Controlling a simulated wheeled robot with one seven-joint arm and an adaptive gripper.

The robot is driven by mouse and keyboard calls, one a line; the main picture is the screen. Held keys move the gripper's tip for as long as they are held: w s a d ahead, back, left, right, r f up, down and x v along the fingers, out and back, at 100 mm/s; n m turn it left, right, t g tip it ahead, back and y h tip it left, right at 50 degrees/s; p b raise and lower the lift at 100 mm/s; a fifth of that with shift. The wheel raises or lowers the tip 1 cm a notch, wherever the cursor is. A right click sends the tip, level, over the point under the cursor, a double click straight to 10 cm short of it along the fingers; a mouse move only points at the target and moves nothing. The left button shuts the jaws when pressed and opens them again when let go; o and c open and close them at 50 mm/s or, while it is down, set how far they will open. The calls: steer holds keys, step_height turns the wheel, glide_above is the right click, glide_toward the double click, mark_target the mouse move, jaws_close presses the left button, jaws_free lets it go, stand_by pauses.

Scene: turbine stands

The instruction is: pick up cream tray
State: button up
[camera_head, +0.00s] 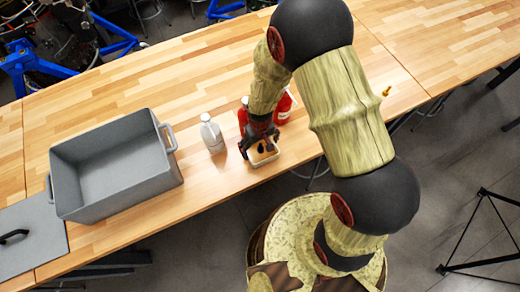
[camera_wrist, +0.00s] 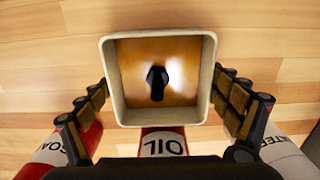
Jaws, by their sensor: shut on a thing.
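The cream tray (camera_head: 264,160) is a small square, open box at the front edge of the wooden table in the head view. In the wrist view the cream tray (camera_wrist: 159,118) shows from above, with a shiny brown inside and a small black object (camera_wrist: 157,83) in it. My gripper (camera_head: 260,138) reaches down over the tray. In the wrist view the fingers of my gripper (camera_wrist: 165,100) press on the tray's left and right outer walls. I cannot tell whether the tray touches the table.
A red bottle marked OIL (camera_wrist: 163,143) stands close by the tray. Another bottle (camera_wrist: 55,155) is at lower left and a white-labelled one (camera_wrist: 285,155) at lower right. A white bottle (camera_head: 211,133) and a large grey bin (camera_head: 125,195) stand left.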

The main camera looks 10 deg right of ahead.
steer(key=shift+c, duration=1.1)
steer(key=shift+r, duration=0.75)
steer(key=s+d+r, duration=0.9)
steer(key=s+r, duration=0.2)
steer(key=shift+r, duration=0.25)
steer(key=shift+w, duration=0.1)
steer(key=o, duration=1.1)
steer(key=shift+c, duration=0.2)
steer(key=c, duration=1.1)
